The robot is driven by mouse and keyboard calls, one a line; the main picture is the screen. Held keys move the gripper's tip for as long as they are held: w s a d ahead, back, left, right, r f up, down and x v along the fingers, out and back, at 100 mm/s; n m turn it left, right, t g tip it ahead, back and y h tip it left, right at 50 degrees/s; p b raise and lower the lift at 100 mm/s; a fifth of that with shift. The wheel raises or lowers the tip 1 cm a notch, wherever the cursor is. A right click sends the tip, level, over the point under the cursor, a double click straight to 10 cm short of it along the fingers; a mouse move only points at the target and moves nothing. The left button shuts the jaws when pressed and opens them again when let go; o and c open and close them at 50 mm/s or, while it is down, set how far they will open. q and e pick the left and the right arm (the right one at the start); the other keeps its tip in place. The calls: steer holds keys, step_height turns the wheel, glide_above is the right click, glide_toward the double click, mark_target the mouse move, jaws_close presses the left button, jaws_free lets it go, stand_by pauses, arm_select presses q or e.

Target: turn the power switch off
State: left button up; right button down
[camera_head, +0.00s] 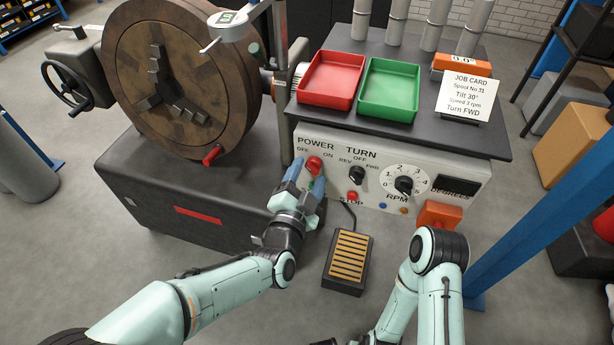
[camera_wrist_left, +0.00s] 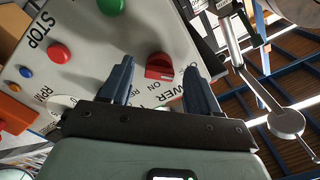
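The power switch is a red knob (camera_head: 314,164) on the white front panel, under the word POWER, between the OFF and ON labels. In the left wrist view, the red knob (camera_wrist_left: 160,67) shows between and beyond my two blue fingertips. My left gripper (camera_head: 305,181) is open and empty in front of the panel, just below the knob. Its spread fingers also show in the left wrist view (camera_wrist_left: 158,78). I see a gap between fingers and knob there, and cannot tell which label the knob points to. My right gripper is not in view; only its arm shows at lower right.
The black TURN knob (camera_head: 356,175), red STOP button (camera_head: 352,196) and RPM dial (camera_head: 404,185) sit right of the switch. A large wooden faceplate (camera_head: 180,80) stands left. A foot pedal (camera_head: 348,262) lies below. Red (camera_head: 331,80) and green (camera_head: 389,90) trays sit on top.

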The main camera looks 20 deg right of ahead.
arm_select(q)
steer(key=p+v, duration=0.2)
steer(key=v, duration=1.1)
steer(key=shift+s, duration=0.2)
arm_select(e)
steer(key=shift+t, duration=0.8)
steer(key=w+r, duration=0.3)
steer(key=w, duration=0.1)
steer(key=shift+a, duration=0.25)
arm_select(q)
steer(key=shift+a, duration=0.15)
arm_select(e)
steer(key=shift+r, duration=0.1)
